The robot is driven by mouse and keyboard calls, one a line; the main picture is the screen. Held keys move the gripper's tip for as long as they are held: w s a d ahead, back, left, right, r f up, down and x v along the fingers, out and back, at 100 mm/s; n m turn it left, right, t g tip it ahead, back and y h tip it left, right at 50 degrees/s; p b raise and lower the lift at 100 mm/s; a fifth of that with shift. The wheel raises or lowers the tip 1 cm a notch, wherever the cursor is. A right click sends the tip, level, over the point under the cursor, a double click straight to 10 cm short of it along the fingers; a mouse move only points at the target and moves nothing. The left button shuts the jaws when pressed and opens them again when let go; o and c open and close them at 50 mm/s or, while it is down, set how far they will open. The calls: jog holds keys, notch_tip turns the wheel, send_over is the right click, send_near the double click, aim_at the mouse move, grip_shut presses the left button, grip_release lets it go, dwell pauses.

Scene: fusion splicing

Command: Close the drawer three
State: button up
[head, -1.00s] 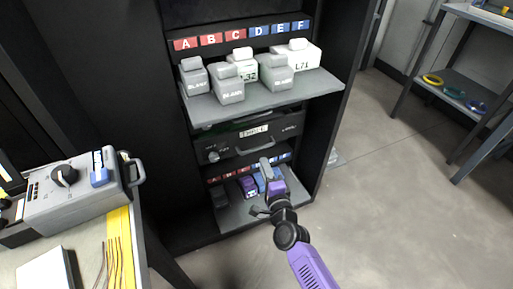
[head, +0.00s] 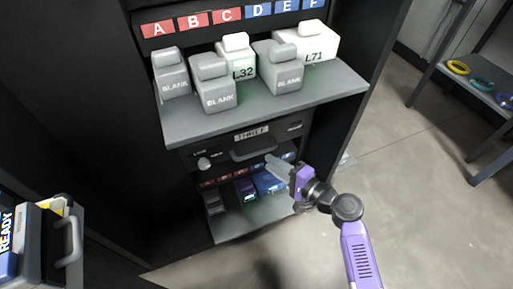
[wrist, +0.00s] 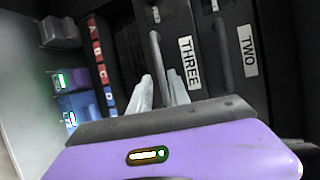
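Drawer three has a dark front with a white THREE label (head: 252,133), a curved handle (head: 254,150) and a knob at its left. It sits just below the grey pulled-out tray; how far it stands out is hard to tell. My gripper (head: 278,166) is close to the right end of the handle. In the wrist view, which is turned sideways, the drawer front (wrist: 187,25) and handle (wrist: 156,50) lie just beyond the fingers (wrist: 161,88). The fingers are apart, with the handle's end showing between them; contact cannot be told.
The grey tray (head: 190,128) above holds several grey BLANK and white labelled blocks. Drawer two (wrist: 240,20) shows in the wrist view. A lower tray (head: 235,225) holds purple and blue blocks. A grey device (head: 40,240) stands at left. Open floor (head: 400,190) lies right.

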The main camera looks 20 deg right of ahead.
aim_at(256, 152)
jog(key=shift+b+x, duration=1.1)
jog(key=shift+x, duration=2.75)
grip_shut()
jog(key=shift+f, duration=0.1)
